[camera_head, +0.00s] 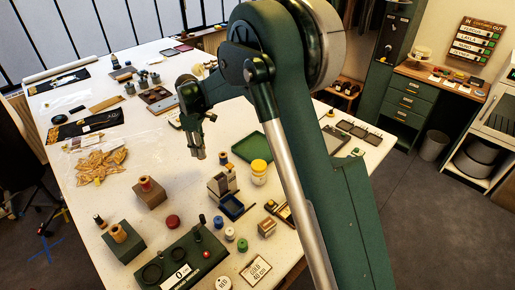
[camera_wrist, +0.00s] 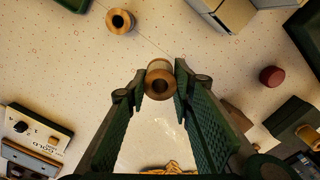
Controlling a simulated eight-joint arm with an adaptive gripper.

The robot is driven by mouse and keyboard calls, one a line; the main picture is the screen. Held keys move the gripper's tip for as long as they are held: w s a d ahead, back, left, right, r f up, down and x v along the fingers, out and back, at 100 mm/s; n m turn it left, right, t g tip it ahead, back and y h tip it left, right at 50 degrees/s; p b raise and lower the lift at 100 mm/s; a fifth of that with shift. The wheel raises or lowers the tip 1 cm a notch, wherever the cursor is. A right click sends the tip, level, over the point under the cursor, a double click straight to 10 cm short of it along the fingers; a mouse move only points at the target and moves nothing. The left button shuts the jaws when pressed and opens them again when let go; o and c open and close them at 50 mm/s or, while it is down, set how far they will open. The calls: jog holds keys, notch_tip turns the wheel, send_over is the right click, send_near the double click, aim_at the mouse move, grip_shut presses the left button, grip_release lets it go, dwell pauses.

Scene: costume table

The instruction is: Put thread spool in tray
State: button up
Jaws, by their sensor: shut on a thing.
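My gripper (camera_wrist: 160,88) is shut on a thread spool (camera_wrist: 160,72) with a tan rim and a dark centre hole, seen end-on between the fingertips. In the head view my gripper (camera_head: 198,150) points down above the white table, left of the green tray (camera_head: 246,148). The held spool is too small to make out clearly there. A corner of a green thing, likely this tray, shows at the top left of the wrist view (camera_wrist: 76,4).
Another spool (camera_wrist: 120,21) stands on the table near the tray. Gold fabric (camera_head: 100,162) lies left. A block with a spool (camera_head: 149,195) stands in front.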

jog(key=w+d, duration=0.8)
jog(key=d, duration=0.4)
send_over(258, 150)
jog(key=shift+r, duration=0.25)
jog(key=shift+f, duration=0.1)
jog(key=shift+f, duration=3.05)
jog(key=shift+s+f+p, duration=0.1)
jog(key=shift+f+p, duration=0.25)
jog(key=shift+f, duration=1.5)
jog(key=shift+f, duration=0.2)
